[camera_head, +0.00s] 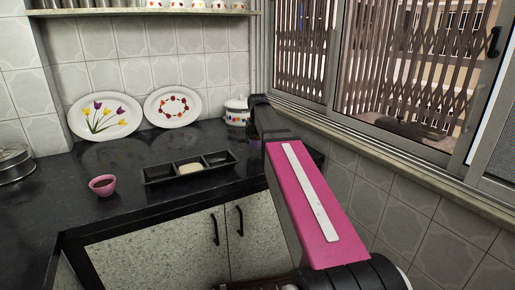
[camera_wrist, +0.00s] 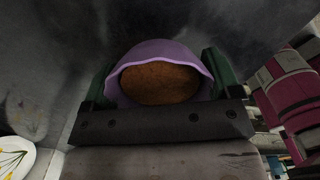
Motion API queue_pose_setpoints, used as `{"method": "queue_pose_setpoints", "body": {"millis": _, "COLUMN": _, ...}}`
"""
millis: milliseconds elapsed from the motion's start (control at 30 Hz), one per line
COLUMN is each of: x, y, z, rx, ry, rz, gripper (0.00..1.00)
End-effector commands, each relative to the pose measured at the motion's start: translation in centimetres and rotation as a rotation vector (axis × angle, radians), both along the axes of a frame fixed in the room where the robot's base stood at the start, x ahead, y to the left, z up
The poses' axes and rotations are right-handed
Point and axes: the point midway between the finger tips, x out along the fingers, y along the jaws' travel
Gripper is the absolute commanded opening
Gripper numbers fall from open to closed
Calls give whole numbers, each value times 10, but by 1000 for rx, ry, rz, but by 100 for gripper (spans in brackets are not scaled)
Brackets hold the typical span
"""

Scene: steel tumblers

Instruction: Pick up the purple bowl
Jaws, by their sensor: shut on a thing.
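The purple bowl (camera_wrist: 158,50) is between the two dark green fingers of my gripper (camera_wrist: 157,68) in the wrist view. The gripper is shut on it, one finger at each side. A brown, rough-looking content (camera_wrist: 160,84) fills the bowl's inside. In the head view my arm reaches to the back right of the counter, and a small dark purple patch (camera_head: 256,143) shows beside its end. The arm hides most of the gripper there. I cannot tell whether the bowl touches the counter.
A pink bowl (camera_head: 102,185) stands at the counter's front left. A black three-part tray (camera_head: 158,181) lies right of it. Two decorated plates (camera_head: 104,129) (camera_head: 172,107) lean on the wall. A white lidded pot (camera_head: 236,113) is close left of my arm's end. A window is at right.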

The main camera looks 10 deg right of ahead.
Motion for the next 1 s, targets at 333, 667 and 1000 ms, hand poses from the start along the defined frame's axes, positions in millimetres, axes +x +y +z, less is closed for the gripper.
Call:
{"method": "queue_pose_setpoints", "body": {"millis": 333, "x": -36, "y": 52, "z": 44, "rx": 0, "ry": -1, "rz": 3, "gripper": 59}}
{"method": "queue_pose_setpoints", "body": {"millis": 667, "x": -59, "y": 88, "z": 70, "rx": 0, "ry": 0, "rz": 1, "gripper": 59}}
{"method": "queue_pose_setpoints", "body": {"millis": 1000, "x": -65, "y": 97, "z": 76, "rx": 0, "ry": 0, "rz": 0, "gripper": 59}}
